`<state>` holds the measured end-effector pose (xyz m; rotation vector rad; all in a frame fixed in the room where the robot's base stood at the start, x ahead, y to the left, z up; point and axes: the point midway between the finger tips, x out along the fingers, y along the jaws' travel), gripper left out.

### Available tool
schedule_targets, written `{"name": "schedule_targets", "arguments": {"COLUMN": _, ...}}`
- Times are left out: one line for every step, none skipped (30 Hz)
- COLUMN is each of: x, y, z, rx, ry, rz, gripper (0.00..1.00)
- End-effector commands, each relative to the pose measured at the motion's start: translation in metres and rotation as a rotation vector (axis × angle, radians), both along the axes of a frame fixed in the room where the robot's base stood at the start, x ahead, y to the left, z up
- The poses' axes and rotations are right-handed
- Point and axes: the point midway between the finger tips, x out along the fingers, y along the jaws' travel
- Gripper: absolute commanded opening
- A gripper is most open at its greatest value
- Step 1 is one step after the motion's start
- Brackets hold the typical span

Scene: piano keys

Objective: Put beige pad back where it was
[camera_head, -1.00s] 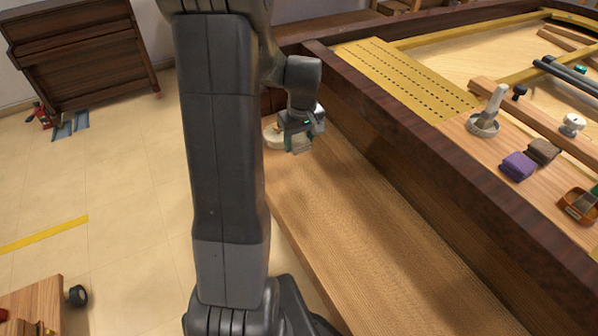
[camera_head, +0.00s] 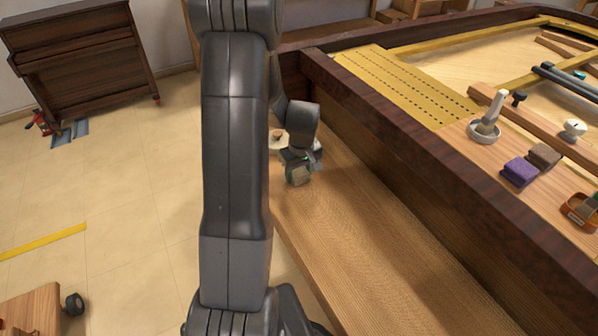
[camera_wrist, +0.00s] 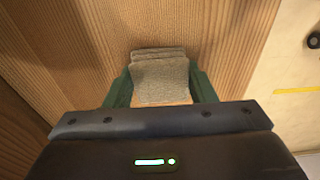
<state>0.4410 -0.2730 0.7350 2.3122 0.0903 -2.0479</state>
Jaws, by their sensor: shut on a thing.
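The beige pad (camera_wrist: 160,80) is a small grey-beige block between the green fingers of my gripper (camera_wrist: 160,88) in the wrist view. My gripper is shut on it. In the head view the pad (camera_head: 300,175) shows at the end of my gripper (camera_head: 298,173), over the far part of the long wooden ledge (camera_head: 370,255). I cannot tell whether the pad touches the ledge or hangs just above it. A pale round dish (camera_head: 278,146) with a small brownish thing in it stands just behind my gripper, partly hidden by my arm.
A dark raised piano rim (camera_head: 440,180) runs along the ledge's right side. Beyond it lie a purple pad (camera_head: 519,172), a brown pad (camera_head: 544,155), a pestle-like tool in a bowl (camera_head: 487,128) and an orange-brown tray (camera_head: 580,211). The ledge's near part is clear.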

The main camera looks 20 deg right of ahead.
Motion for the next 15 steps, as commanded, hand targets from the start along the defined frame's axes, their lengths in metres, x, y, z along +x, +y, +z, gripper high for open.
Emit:
{"name": "schedule_targets", "arguments": {"x": 0.0001, "y": 0.0, "z": -0.0029, "rx": 0.0, "ry": 0.0, "rz": 0.0, "gripper": 0.25}}
{"name": "schedule_targets", "arguments": {"x": 0.0001, "y": -0.0001, "z": -0.0041, "rx": 0.0, "ry": 0.0, "rz": 0.0, "gripper": 0.25}}
{"name": "schedule_targets", "arguments": {"x": 0.0001, "y": -0.0001, "z": -0.0026, "rx": 0.0, "ry": 0.0, "rz": 0.0, "gripper": 0.56}}
{"name": "schedule_targets", "arguments": {"x": 0.0001, "y": -0.0001, "z": -0.0023, "rx": 0.0, "ry": 0.0, "rz": 0.0, "gripper": 0.62}}
{"name": "schedule_targets", "arguments": {"x": 0.0001, "y": -0.0001, "z": -0.0023, "rx": 0.0, "ry": 0.0, "rz": 0.0, "gripper": 0.68}}
{"name": "schedule_targets", "arguments": {"x": 0.0001, "y": -0.0001, "z": -0.0023, "rx": 0.0, "ry": 0.0, "rz": 0.0, "gripper": 0.72}}
{"name": "schedule_targets", "arguments": {"x": 0.0001, "y": -0.0001, "z": -0.0022, "rx": 0.0, "ry": 0.0, "rz": 0.0, "gripper": 0.72}}
{"name": "schedule_targets", "arguments": {"x": 0.0001, "y": -0.0001, "z": -0.0022, "rx": 0.0, "ry": 0.0, "rz": 0.0, "gripper": 0.72}}
{"name": "schedule_targets", "arguments": {"x": 0.0002, "y": -0.0001, "z": -0.0022, "rx": 0.0, "ry": 0.0, "rz": 0.0, "gripper": 0.72}}
{"name": "schedule_targets", "arguments": {"x": 0.0002, "y": -0.0001, "z": -0.0022, "rx": 0.0, "ry": 0.0, "rz": 0.0, "gripper": 0.72}}
{"name": "schedule_targets", "arguments": {"x": 0.0002, "y": -0.0001, "z": -0.0022, "rx": 0.0, "ry": 0.0, "rz": 0.0, "gripper": 0.72}}
{"name": "schedule_targets", "arguments": {"x": 0.0002, "y": -0.0001, "z": -0.0021, "rx": 0.0, "ry": 0.0, "rz": 0.0, "gripper": 0.72}}
{"name": "schedule_targets", "arguments": {"x": 0.0001, "y": -0.0001, "z": -0.002, "rx": 0.0, "ry": 0.0, "rz": 0.0, "gripper": 0.72}}
{"name": "schedule_targets", "arguments": {"x": 0.0001, "y": -0.0001, "z": -0.0016, "rx": 0.0, "ry": 0.0, "rz": 0.0, "gripper": 0.72}}
{"name": "schedule_targets", "arguments": {"x": 0.0002, "y": -0.0001, "z": -0.0004, "rx": 0.0, "ry": 0.0, "rz": 0.0, "gripper": 0.72}}
